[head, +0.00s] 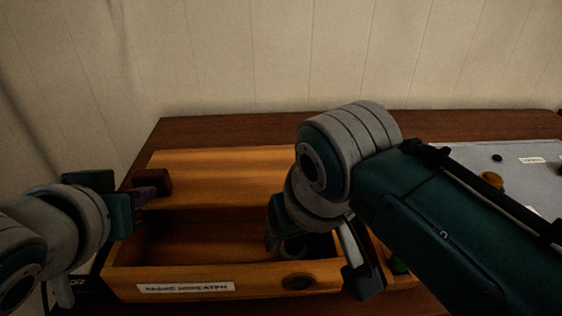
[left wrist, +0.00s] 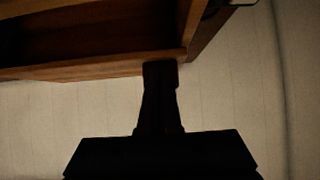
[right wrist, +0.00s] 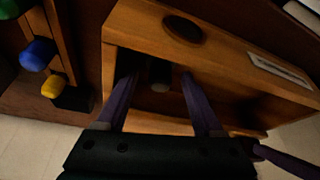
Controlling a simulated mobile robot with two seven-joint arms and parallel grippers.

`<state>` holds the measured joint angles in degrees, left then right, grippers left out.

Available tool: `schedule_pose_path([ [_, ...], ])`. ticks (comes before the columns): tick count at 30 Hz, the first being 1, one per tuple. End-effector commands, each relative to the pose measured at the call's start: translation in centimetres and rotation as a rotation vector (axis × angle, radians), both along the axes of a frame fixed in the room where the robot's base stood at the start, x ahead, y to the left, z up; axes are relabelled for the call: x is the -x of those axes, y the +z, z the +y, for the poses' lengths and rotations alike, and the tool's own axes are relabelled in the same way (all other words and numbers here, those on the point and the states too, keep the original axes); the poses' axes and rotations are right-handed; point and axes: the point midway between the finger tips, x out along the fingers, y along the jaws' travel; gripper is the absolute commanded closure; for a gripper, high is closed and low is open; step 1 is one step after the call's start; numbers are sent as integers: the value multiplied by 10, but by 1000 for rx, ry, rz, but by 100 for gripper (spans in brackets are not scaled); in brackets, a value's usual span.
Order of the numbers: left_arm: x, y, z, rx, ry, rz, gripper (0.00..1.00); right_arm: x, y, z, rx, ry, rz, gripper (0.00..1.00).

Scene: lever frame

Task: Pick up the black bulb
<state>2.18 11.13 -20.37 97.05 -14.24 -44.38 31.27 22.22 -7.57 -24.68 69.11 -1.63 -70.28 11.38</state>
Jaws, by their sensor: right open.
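A dark, rounded object that looks like the black bulb (head: 293,248) lies inside the open wooden box, near its right end. It also shows as a dark shape with a greyer end in the right wrist view (right wrist: 160,74). My right gripper (right wrist: 161,85) is open, its purple fingers reaching into the box on either side of the dark object. I cannot tell if they touch it. In the head view my right arm hides part of it. My left gripper (head: 148,193) is at a dark red block on the box's left; its jaw opening is unclear.
The wooden box (head: 265,275) has a white label and a dark oval on its front. The dark red block (head: 155,183) is at its back left. Blue (right wrist: 38,54), yellow (right wrist: 52,88) and green (right wrist: 8,8) bulbs stand beside it. A grey panel (head: 520,170) lies at right.

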Motion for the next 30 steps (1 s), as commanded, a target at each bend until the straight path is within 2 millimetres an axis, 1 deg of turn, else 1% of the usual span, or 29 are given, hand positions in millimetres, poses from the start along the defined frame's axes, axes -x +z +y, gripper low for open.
schedule_pose_path([
  [2, -1, 1, 1, -1, 1, -3, 100, 0, 0, 0, 0, 0, 0, 31],
  [3, -1, 1, 1, -1, 1, -3, 100, 0, 0, 0, 0, 0, 0, 34],
  [21, -1, 1, 1, -1, 1, -3, 100, 0, 0, 0, 0, 0, 0, 100],
  [30, -1, 1, 1, -1, 1, -3, 100, 0, 0, 0, 0, 0, 0, 100],
])
